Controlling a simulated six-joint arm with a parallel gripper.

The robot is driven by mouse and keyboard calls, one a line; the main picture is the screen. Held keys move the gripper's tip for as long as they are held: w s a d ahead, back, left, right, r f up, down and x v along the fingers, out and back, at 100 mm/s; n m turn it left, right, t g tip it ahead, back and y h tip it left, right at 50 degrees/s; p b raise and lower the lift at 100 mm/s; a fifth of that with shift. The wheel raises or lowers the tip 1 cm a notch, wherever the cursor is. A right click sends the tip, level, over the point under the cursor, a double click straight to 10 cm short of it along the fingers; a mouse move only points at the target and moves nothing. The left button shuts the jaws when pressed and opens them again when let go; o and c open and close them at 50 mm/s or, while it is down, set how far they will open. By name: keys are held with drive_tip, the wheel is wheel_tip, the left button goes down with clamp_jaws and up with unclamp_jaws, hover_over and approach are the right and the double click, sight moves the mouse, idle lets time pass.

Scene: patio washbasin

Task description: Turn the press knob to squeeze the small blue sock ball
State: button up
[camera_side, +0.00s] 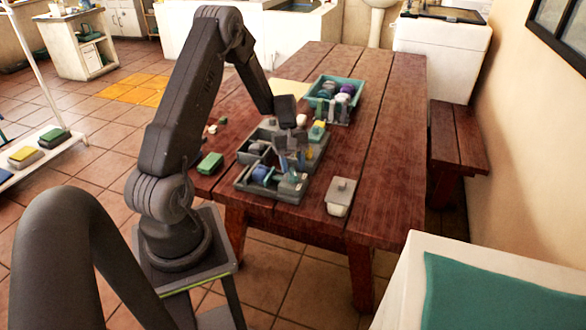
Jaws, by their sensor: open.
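A grey compartmented unit (243,184) lies on the wooden table. A small blue ball (261,172), which looks like the sock ball, sits in its near left compartment. Grey parts (291,183) sit to the right of the ball, in the near right part of the unit. They may include the press and its knob, but they are too small to tell apart. My gripper (293,162) points down over the middle of the unit, to the right of and behind the blue ball. It is open, and I see nothing held in it. It hides part of the unit behind it.
A teal crate (325,83) with several coloured balls stands behind the unit. A white lidded container (340,197) stands at the front right, and a green block (210,163) lies at the left. The right side of the wooden table (385,150) is clear.

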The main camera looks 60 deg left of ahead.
drive_tip(key=shift+d+f, duration=0.3)
drive_tip(key=shift+f, duration=0.35)
drive_tip(key=shift+c, duration=0.3)
clamp_jaws()
